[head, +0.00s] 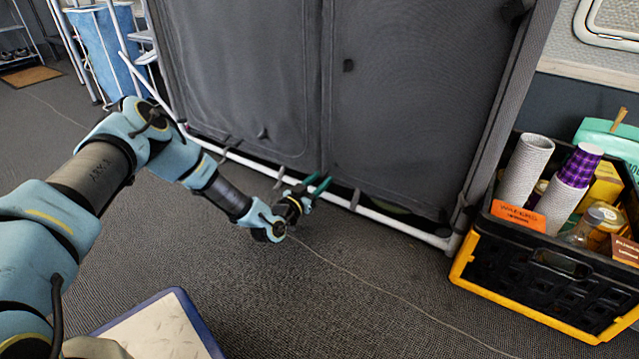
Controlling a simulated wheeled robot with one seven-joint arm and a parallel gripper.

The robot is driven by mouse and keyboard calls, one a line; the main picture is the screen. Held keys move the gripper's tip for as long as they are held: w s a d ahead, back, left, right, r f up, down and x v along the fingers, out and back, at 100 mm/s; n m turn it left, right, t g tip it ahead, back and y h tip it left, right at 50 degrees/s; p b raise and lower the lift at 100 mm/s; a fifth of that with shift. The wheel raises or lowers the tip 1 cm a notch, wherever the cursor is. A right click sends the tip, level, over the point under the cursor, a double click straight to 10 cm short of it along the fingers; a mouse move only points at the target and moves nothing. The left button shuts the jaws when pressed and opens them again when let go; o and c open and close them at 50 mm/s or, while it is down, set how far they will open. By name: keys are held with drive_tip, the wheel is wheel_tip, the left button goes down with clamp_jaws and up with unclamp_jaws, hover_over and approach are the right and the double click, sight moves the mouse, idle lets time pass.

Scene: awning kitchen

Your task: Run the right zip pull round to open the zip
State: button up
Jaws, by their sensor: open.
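A dark grey fabric cupboard (420,110) stands in front of me, with a vertical seam (326,90) between its two front panels. I cannot tell whether either is a zip pull. My gripper (320,184) is open, its teal fingers pointing at the bottom of the seam, just above the white bottom rail. Whether the fingers touch the fabric is unclear. The fingers hide the seam's lower end.
The white rail (400,226) runs along the cupboard's base, with several grey straps on it. A black and yellow crate (530,275) full of cups and packets stands at the right. A thin cord (365,277) crosses the floor. The floor in front is mostly clear.

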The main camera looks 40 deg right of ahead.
clamp_jaws()
idle(1.4)
